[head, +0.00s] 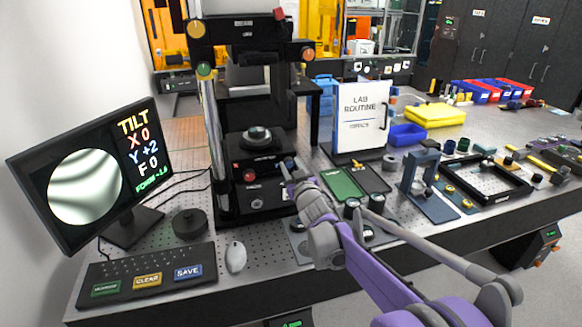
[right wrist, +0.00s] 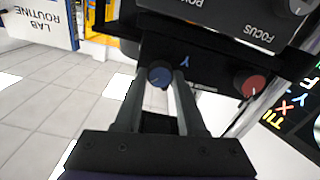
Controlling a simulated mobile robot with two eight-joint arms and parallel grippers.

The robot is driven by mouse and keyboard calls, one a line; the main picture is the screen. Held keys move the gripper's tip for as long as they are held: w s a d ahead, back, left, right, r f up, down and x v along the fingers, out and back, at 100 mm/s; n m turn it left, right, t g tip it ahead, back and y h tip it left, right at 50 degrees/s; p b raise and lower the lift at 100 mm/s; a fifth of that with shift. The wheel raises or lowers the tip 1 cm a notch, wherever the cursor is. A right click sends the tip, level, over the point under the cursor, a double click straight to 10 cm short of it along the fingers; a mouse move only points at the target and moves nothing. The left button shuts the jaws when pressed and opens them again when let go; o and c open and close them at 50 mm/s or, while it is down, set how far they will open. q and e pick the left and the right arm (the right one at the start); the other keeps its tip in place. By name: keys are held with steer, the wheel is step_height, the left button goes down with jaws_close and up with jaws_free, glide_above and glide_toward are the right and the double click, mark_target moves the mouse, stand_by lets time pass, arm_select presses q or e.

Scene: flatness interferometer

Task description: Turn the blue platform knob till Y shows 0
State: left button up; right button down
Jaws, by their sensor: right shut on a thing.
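The blue platform knob (right wrist: 160,75) is on the front of the black instrument, beside a "Y" label, in the right wrist view. My right gripper (right wrist: 160,86) is shut on it, one finger on each side. In the head view my right gripper (head: 291,180) is at the right side of the instrument base (head: 262,195) and partly hides the knob. The monitor (head: 85,180) at the left reads TILT, X 0, Y +2, F 0, with curved grey fringes in a round picture. My left gripper is not in view.
A red knob (head: 250,175) sits left of my right gripper, on the same platform. A keyboard (head: 148,275), a mouse (head: 236,257) and a black round puck (head: 189,223) lie in front. A LAB ROUTINE board (head: 360,115) stands behind at the right. Trays and small parts fill the right bench.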

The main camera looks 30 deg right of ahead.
steer(key=n, duration=0.4)
steer(key=shift+n+p, duration=0.3)
steer(key=shift+p, duration=0.1)
steer(key=c, duration=0.5)
jaws_free()
steer(key=b+v, duration=0.1)
steer(key=v, duration=0.9)
steer(key=shift+s+a, duration=0.2)
steer(key=shift+s, duration=0.15)
stand_by(0.7)
